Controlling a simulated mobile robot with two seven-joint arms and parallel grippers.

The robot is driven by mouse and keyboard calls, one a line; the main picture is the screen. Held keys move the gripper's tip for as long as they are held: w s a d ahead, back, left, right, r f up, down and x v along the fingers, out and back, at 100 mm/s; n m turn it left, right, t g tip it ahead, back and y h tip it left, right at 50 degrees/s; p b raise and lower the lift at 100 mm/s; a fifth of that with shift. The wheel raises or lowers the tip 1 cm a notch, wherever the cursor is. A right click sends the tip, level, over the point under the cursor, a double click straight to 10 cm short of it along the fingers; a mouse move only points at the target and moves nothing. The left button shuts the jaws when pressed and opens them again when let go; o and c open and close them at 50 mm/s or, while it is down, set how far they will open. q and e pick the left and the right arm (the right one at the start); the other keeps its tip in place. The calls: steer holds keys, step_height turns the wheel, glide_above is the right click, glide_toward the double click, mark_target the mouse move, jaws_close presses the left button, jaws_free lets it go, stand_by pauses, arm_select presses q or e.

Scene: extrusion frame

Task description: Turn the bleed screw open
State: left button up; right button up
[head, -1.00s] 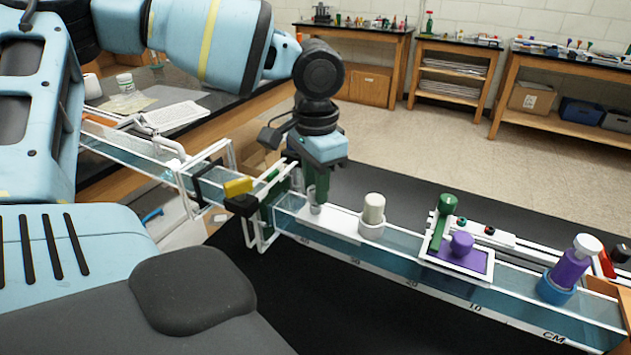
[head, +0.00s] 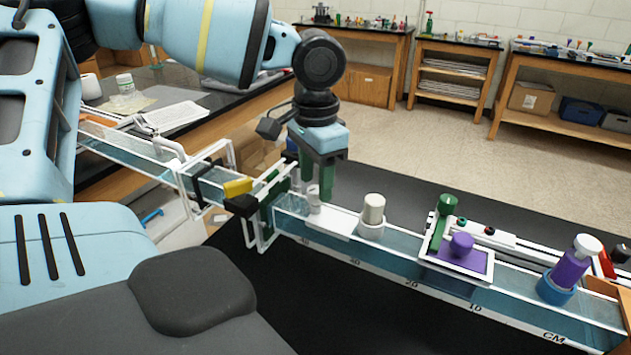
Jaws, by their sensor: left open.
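My left gripper (head: 317,188) points straight down over the left part of the clear rail with the scale. Its two green fingers are apart. A small pale grey cylinder (head: 313,197) stands on a white plate on the rail, right at the fingertips. It may be the bleed screw, but I cannot tell for sure. It shows between or just behind the fingers, and I cannot tell whether they touch it. My right gripper is not in view.
Along the rail (head: 400,266) stand a cream cylinder (head: 373,209), a purple block with a knob (head: 461,246) beside a green post (head: 444,212), and a purple and white piece (head: 571,265) in a blue ring. A yellow block (head: 237,188) sits at left. The black tabletop behind is mostly clear.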

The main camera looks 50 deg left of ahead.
mark_target(316, 189)
arm_select(q)
step_height(316, 189, up, 6)
steer(key=shift+r, duration=0.25)
stand_by(0.6)
